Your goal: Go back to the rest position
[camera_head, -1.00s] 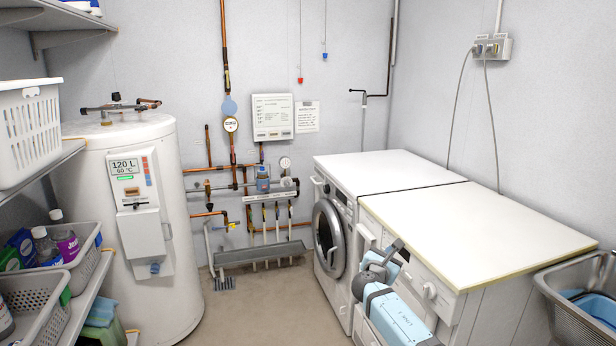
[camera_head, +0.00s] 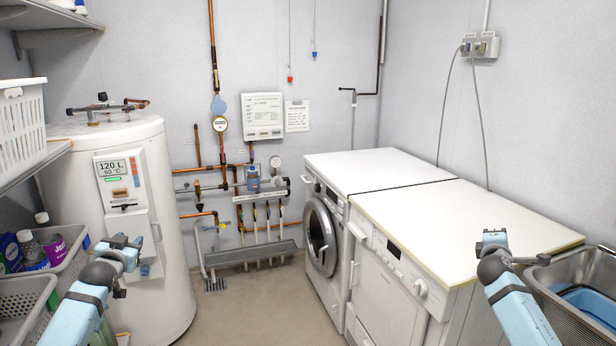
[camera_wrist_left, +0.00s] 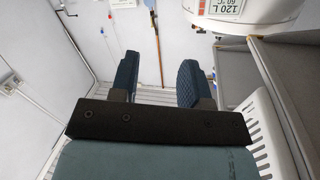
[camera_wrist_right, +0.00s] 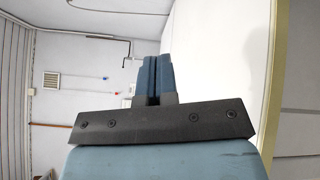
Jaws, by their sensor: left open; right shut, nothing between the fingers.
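My left gripper (camera_head: 124,250) is raised in front of the white boiler in the head view. Its two fingers stand apart and empty in the left wrist view (camera_wrist_left: 158,80). My right gripper (camera_head: 494,238) is at the right, in front of the white worktop and beside the metal basin. Its fingers are together with nothing between them in the right wrist view (camera_wrist_right: 154,78). Neither gripper holds anything.
The boiler (camera_head: 172,240) and shelf baskets (camera_head: 22,310) are at the left. The washing machine (camera_head: 322,240), the worktop (camera_head: 470,215) and the metal basin (camera_head: 603,270) are at the right. The floor (camera_head: 255,315) between is clear.

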